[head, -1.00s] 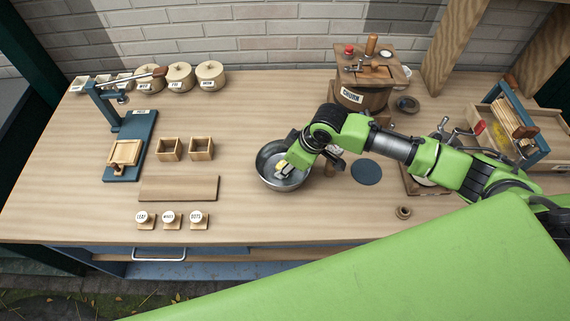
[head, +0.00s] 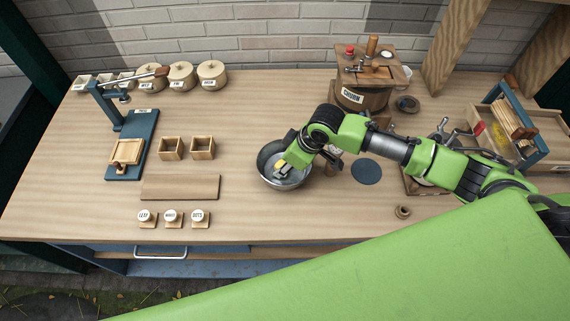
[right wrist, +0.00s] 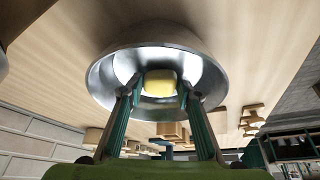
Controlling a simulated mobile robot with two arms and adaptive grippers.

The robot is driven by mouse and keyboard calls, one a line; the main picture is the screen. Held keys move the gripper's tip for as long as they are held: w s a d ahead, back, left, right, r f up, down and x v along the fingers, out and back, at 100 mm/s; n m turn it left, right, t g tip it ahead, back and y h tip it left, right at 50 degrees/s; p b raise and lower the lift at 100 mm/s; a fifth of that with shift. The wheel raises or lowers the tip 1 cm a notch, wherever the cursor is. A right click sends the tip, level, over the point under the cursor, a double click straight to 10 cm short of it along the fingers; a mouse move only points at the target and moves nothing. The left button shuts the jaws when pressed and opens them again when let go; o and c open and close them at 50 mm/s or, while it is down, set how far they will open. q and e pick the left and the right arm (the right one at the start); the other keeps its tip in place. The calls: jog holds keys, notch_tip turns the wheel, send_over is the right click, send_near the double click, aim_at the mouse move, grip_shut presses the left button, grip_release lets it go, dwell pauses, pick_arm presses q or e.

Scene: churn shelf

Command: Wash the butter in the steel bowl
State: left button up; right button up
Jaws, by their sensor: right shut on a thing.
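The steel bowl (head: 284,180) stands on the wooden bench, in the middle of the head view. My right gripper (head: 282,166) reaches down into it. In the right wrist view the gripper (right wrist: 160,92) has its two fingers on either side of a pale yellow block of butter (right wrist: 160,80), shut on it. The bowl (right wrist: 215,75) surrounds the butter and fingertips in that view. Whether the butter touches the bowl's floor I cannot tell. My left gripper is not in view.
The churn (head: 362,95) stands at the back, right of the bowl. A round dark mat (head: 366,172) lies to the bowl's right. A wooden board (head: 180,187), two square boxes (head: 202,147) and a blue press (head: 137,145) are on the left. Bare bench lies between board and bowl.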

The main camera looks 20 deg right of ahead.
jog(key=shift+r+p, duration=2.55)
jog(key=shift+p, duration=0.1)
jog(key=shift+r+p, duration=0.8)
jog(key=shift+r, duration=0.4)
notch_tip(320, 180, up, 4)
